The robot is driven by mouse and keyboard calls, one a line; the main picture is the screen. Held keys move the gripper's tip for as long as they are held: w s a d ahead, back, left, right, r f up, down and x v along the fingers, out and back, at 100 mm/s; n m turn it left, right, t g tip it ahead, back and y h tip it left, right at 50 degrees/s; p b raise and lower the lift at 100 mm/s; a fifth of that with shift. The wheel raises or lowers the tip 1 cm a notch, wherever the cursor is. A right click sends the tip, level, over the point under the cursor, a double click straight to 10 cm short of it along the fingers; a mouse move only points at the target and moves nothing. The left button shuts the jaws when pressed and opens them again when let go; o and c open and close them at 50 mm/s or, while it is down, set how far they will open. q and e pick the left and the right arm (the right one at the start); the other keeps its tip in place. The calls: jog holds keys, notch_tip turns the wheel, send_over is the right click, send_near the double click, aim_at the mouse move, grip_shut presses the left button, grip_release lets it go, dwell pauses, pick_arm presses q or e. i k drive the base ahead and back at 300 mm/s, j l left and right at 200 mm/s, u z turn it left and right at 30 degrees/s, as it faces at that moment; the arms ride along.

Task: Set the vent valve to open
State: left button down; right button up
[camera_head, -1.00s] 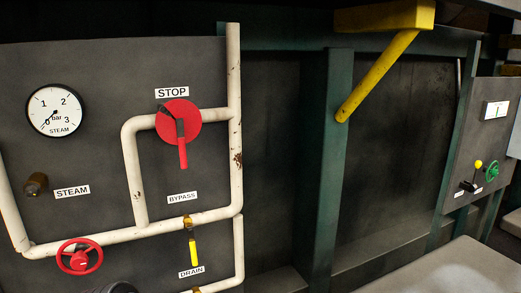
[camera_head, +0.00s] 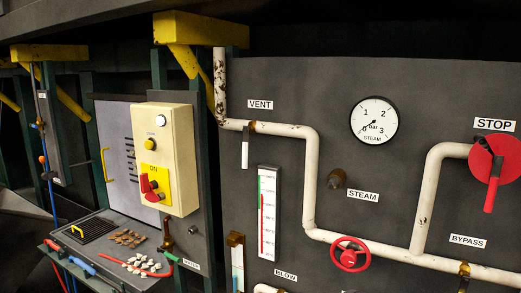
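The vent valve (camera_head: 246,147) is on the white pipe at the upper middle, just below and left of the VENT label (camera_head: 260,104). Its white lever hangs straight down, across the nearly level pipe run. A brass-coloured fitting (camera_head: 250,126) sits at the lever's top on the pipe. Neither of my grippers is in view.
A steam gauge (camera_head: 374,121), a red handwheel (camera_head: 350,254) and a red STOP lever (camera_head: 492,187) are to the right. A tall scale (camera_head: 268,213) stands below the valve. A cream control box (camera_head: 168,158) and a tray of small items (camera_head: 130,240) are left.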

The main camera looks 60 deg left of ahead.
aim_at(246, 129)
jog(key=u, duration=2.15)
jog(key=j+z, duration=0.1)
jog(key=z, duration=0.35)
jog(key=j+z, duration=0.1)
jog(key=z, duration=0.35)
jog(key=j+z, duration=0.15)
jog(key=z, duration=0.3)
jog(key=j+z, duration=0.15)
jog(key=z, duration=0.3)
jog(key=k+j+z, duration=0.1)
jog(key=j+z, duration=0.2)
jog(key=j, duration=0.15)
jog(key=k+j+z, duration=0.25)
jog(key=j, duration=0.2)
jog(key=k+j+z, duration=0.15)
jog(key=j+z, duration=0.15)
jog(key=k+j+z, duration=0.3)
jog(key=j, duration=0.15)
jog(key=k+j, duration=0.55)
jog(key=j, duration=0.2)
